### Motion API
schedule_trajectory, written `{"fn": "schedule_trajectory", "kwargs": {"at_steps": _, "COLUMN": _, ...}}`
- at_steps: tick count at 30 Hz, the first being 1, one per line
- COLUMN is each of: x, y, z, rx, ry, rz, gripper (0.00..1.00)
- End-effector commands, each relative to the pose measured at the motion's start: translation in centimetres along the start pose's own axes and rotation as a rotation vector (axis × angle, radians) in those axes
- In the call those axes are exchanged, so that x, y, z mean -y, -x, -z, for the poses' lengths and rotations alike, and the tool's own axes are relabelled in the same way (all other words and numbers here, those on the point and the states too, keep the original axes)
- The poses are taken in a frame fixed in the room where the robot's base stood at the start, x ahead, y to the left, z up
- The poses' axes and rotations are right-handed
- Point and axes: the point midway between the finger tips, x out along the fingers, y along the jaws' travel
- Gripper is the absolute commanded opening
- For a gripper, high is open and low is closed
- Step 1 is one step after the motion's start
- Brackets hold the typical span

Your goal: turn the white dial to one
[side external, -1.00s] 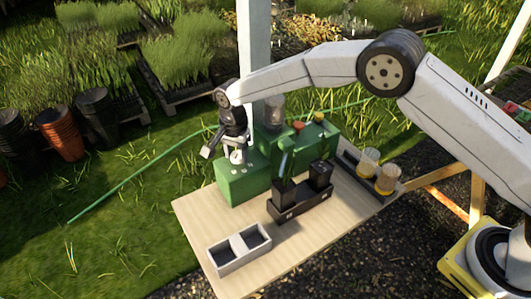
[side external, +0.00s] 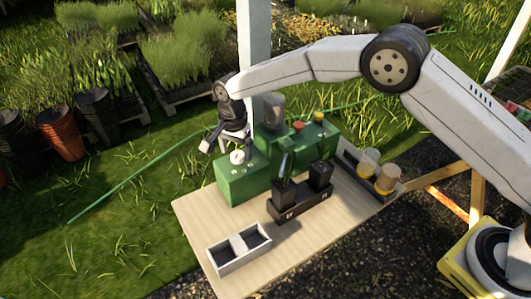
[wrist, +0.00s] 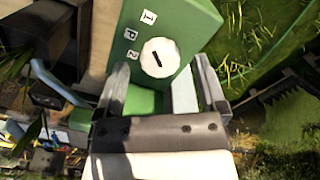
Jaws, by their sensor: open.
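The white dial (wrist: 170,50) sits on the sloped face of a green box (wrist: 190,20). Its short black mark lies along a line running roughly toward the label "1" (wrist: 148,17). The labels "P" (wrist: 131,34) and "2" (wrist: 133,54) are beside the dial. In the side view the dial (side external: 237,157) stands on the green box (side external: 243,185); its mark is too small to read there. My gripper (side external: 222,141) is open and empty, just above the dial and apart from it. In the wrist view its fingers (wrist: 161,64) show on either side of the dial.
A black rack (side external: 303,206) with dark pots stands on the wooden table (side external: 205,223). A white two-part tray (side external: 240,248) is near the front edge. A red knob (side external: 298,127) and a yellow knob (side external: 318,116) are behind. A tray with jars (side external: 367,163) stands right.

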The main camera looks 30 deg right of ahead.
Motion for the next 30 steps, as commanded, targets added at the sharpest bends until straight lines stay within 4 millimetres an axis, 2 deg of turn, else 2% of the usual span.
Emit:
{"fn": "schedule_trajectory", "kwargs": {"at_steps": 9, "x": 0.0, "y": 4.2, "z": 0.0, "rx": -0.001, "ry": 0.000, "rz": 0.003, "gripper": 0.90}}
{"fn": "schedule_trajectory", "kwargs": {"at_steps": 15, "x": 0.0, "y": 5.9, "z": 0.0, "rx": -0.001, "ry": 0.000, "rz": 0.002, "gripper": 0.90}}
{"fn": "schedule_trajectory", "kwargs": {"at_steps": 30, "x": -0.1, "y": 6.4, "z": 0.1, "rx": 0.001, "ry": 0.001, "rz": 0.001, "gripper": 0.90}}
